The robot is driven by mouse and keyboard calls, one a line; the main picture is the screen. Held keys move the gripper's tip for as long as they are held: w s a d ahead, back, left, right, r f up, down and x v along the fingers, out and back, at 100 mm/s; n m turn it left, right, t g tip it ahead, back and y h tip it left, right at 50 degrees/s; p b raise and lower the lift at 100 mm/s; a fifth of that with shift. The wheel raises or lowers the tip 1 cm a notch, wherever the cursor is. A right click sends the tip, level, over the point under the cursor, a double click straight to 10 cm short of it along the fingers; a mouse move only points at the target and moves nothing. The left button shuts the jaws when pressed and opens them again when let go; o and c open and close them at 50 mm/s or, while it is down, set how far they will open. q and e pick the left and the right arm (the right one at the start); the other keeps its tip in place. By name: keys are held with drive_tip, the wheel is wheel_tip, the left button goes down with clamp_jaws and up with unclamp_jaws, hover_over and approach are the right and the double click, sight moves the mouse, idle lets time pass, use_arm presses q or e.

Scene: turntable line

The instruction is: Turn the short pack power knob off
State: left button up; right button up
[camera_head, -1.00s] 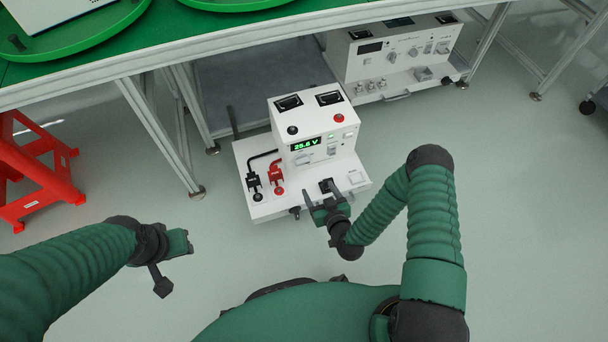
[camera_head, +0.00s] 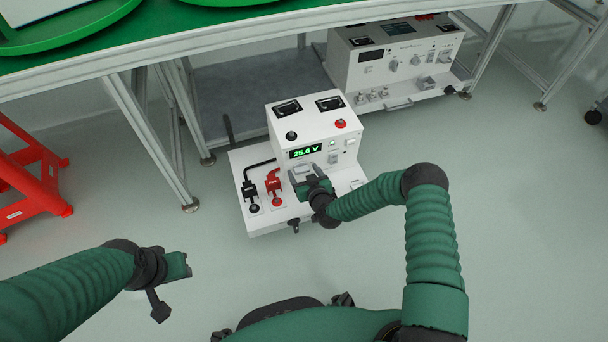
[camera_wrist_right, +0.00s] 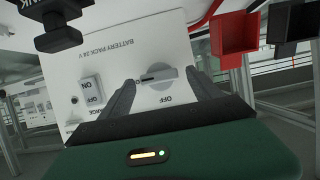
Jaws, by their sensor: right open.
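The short battery pack (camera_head: 285,120) is a white box on a low white base, its green display reading 25.6 V. Its grey power knob (camera_wrist_right: 160,77) shows in the right wrist view, upside down, with a dark pointer line towards picture left and an OFF label just below it. My right gripper (camera_head: 306,180) is open in front of the panel. In the right wrist view its fingers stand on either side of the knob; contact cannot be told. In the head view the gripper hides part of the panel. My left gripper (camera_head: 180,266) is at lower left, away from the pack, jaws unclear.
A black plug (camera_head: 250,190) and a red plug (camera_head: 273,183) stand on the base left of my right gripper. A taller white unit (camera_head: 395,60) is behind, under the green-topped table (camera_head: 240,32). A red stool (camera_head: 30,180) is at left. The floor between is clear.

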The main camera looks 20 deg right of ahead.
drive_tip(key=shift+c, duration=0.2)
drive_tip(key=c, duration=1.3)
drive_tip(key=n+t+h, duration=0.1)
drive_tip(key=n+h, duration=0.1)
drive_tip(key=n, duration=0.2)
drive_tip(key=a+f+n+t+h+b, duration=0.1)
drive_tip(key=n+h, duration=0.1)
drive_tip(key=n, duration=0.2)
drive_tip(key=n+t+h, duration=0.1)
drive_tip(key=n+h, duration=0.1)
drive_tip(key=n, duration=0.2)
drive_tip(key=shift+s+a+f, duration=0.1)
drive_tip(key=shift+a+f, duration=0.25)
drive_tip(key=shift+f, duration=0.05)
drive_tip(key=shift+c, duration=0.2)
drive_tip(key=shift+n+t+h+b, duration=0.3)
drive_tip(key=shift+n+b, duration=0.5)
drive_tip(key=shift+b, duration=0.1)
